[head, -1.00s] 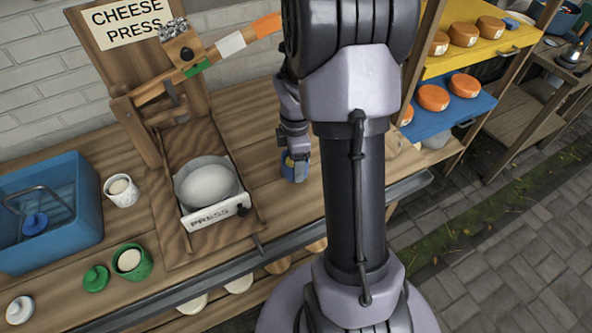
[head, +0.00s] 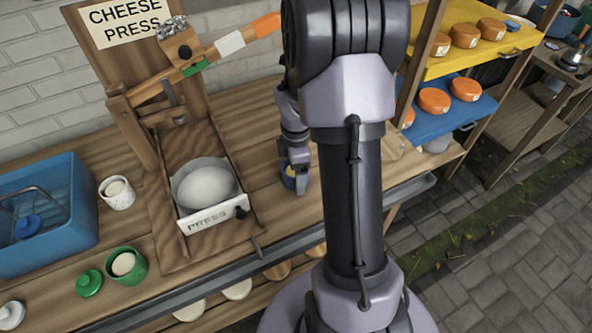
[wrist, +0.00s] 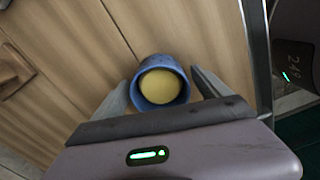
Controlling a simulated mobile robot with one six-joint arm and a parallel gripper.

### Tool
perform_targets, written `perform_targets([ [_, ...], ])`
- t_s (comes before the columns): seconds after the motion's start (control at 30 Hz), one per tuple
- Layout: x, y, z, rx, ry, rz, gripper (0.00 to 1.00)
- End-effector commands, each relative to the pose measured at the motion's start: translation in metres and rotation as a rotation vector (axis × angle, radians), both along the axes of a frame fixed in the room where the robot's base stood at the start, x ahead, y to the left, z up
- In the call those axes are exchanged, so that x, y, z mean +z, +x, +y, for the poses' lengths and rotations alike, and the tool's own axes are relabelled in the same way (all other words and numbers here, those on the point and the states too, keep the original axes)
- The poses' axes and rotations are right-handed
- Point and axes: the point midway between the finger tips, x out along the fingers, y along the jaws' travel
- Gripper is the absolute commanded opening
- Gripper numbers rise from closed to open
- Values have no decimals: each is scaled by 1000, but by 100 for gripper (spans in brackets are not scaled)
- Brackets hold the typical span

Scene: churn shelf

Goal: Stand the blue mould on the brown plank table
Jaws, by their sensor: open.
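The blue mould (wrist: 138,90) has a pale yellow filling and sits between the two spread fingers of my gripper (wrist: 162,88) in the wrist view. A narrow gap shows beside each finger. The mould looks upright over the brown plank table (wrist: 85,40). In the head view my gripper (head: 297,182) is low at the table, right of the cheese press, with the mould (head: 289,177) mostly hidden by it. The brown plank table (head: 250,115) runs along the wall.
The cheese press (head: 158,215) stands left of my gripper. A blue basin (head: 75,215), a white speckled mould (head: 117,197) and a green mould (head: 139,268) are further left. The metal front edge (head: 205,297) is close. Shelves with orange cheeses (head: 434,101) stand at right.

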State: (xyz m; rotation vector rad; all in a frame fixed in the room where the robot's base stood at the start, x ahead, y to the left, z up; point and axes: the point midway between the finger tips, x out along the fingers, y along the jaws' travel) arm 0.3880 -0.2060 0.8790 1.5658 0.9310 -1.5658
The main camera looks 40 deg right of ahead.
Motion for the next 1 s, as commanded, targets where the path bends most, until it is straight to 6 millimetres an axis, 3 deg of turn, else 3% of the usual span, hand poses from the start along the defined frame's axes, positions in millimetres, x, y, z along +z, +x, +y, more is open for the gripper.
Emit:
perform_targets([
  [0.13,23,1,0,0,-1,-3,86],
  [0.3,76,0,0,0,-1,-3,86],
  [0.43,106,0,0,0,-1,-3,86],
  [0.77,131,0,6,-27,-4,-13,86],
  [0.87,172,-1,45,-210,-4,-90,86],
  [1.0,243,-36,139,-683,104,-256,86],
])
